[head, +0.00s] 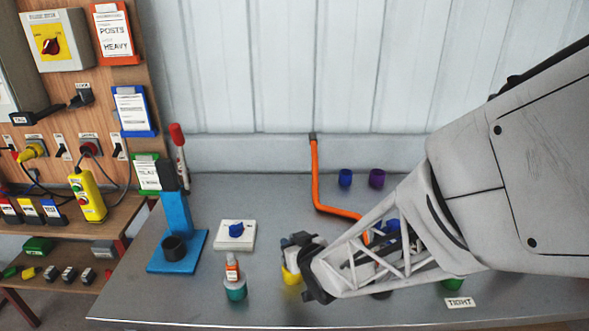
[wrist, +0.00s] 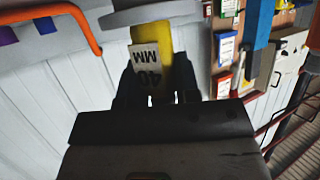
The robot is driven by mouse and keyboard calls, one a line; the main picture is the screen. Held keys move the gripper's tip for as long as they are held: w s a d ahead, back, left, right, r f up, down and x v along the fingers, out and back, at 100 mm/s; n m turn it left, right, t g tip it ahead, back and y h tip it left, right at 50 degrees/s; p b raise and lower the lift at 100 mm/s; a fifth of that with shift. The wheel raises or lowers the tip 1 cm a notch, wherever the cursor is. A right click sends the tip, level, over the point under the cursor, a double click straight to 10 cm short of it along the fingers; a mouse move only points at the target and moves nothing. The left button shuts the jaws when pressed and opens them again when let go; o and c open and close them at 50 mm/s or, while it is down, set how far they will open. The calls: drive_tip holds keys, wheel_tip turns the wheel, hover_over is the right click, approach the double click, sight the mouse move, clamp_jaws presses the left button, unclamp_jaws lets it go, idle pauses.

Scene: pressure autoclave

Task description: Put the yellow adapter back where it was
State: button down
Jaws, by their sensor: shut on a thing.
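The yellow adapter (head: 290,275) shows partly in the head view, at the end of my gripper (head: 303,268), over the front middle of the bench. Dark gripper parts hide much of it. In the wrist view the yellow adapter (wrist: 154,38) sits between the two dark fingers of my gripper (wrist: 157,76), which are shut on it. A white label reading "40 MM" faces the wrist camera. I cannot tell whether the adapter touches the bench or hangs just above it.
A teal cup (head: 235,290) with a small bottle (head: 232,268) stands left of my gripper. Behind are a white plate (head: 235,245), a blue stand (head: 176,225) and an orange pipe (head: 315,175). Blue (head: 345,178) and purple (head: 377,179) cups stand at the back. Green (head: 451,285) shows near the "TIGHT" label (head: 459,302).

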drive_tip(key=shift+f, duration=0.3)
drive_tip(key=shift+f, duration=0.45)
drive_tip(key=c, duration=0.8)
unclamp_jaws()
drive_tip(key=shift+c, duration=0.2)
drive_tip(key=shift+r, duration=0.1)
drive_tip(key=shift+r, duration=0.45)
drive_tip(key=v, duration=1.2)
drive_tip(key=shift+f, duration=0.15)
drive_tip(key=shift+d, duration=0.1)
